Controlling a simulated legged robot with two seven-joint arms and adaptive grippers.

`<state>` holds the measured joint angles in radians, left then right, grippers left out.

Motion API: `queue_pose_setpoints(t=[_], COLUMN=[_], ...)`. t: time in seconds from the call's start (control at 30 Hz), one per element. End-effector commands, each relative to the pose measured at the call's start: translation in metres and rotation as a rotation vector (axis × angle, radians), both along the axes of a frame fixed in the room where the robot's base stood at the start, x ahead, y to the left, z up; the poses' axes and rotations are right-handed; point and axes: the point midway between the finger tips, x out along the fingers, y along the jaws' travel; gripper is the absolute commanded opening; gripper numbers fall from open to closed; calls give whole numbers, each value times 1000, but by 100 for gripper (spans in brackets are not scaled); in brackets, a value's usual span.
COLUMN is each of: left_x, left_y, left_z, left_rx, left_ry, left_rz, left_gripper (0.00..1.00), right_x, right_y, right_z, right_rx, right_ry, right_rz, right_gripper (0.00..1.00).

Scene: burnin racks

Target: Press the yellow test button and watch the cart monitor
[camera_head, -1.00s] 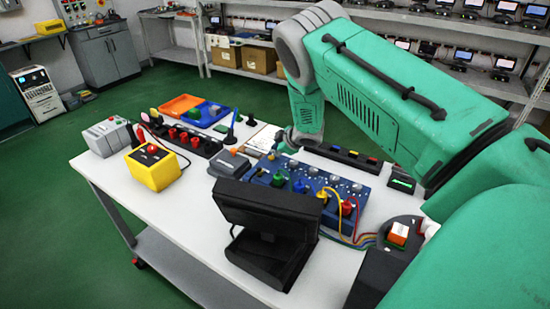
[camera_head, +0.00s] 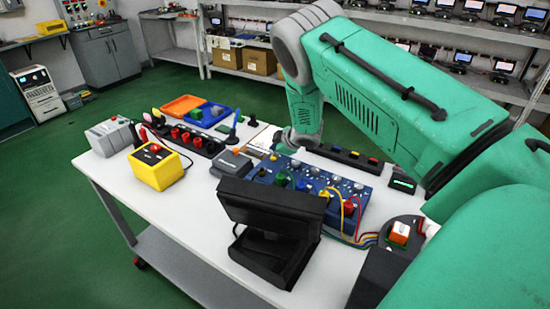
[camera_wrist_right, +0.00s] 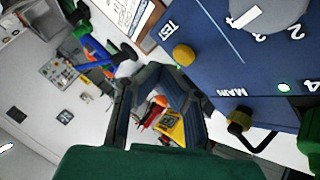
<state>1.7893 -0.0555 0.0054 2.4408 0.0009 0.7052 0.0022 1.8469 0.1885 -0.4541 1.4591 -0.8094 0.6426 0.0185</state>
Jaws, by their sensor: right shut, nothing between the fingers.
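The yellow test button (camera_wrist_right: 183,55) sits beside the TEST lettering on the blue test box (camera_wrist_right: 235,60) in the right wrist view. The blue box (camera_head: 338,176) also lies on the white cart top in the head view, with coloured plugs and knobs. My right gripper (camera_wrist_right: 167,70) is shut and empty, its tips close to the button; I cannot tell whether they touch it. In the head view my right arm hides most of this gripper. The black cart monitor (camera_head: 272,203) stands in front of the box, its back towards me; its screen is hidden. My left gripper is not in view.
A yellow box with a red button (camera_head: 158,170), blue tray (camera_head: 230,116) and orange tray (camera_head: 184,105) stand on the left of the white cart (camera_head: 120,178). An orange-lit switch (camera_head: 400,232) is at the right. The cart's front left has bare surface.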

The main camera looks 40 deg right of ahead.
Motion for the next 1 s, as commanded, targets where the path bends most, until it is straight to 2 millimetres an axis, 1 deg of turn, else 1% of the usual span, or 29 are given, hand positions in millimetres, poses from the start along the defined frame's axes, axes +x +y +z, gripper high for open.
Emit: queue_pose_setpoints(t=[0.17,0.47,0.83,1.0], left_x=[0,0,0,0], left_y=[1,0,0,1], left_z=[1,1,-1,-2], left_rx=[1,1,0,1], left_ry=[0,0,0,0], left_rz=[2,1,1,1], left_gripper=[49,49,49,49], right_x=[0,-1,0,0], right_y=[7,3,11,11], right_z=[-1,-6,-3,-5], right_rx=[5,11,3,3], right_ry=[1,0,0,0], right_rz=[0,-1,1,1], right_gripper=[0,0,0,0])
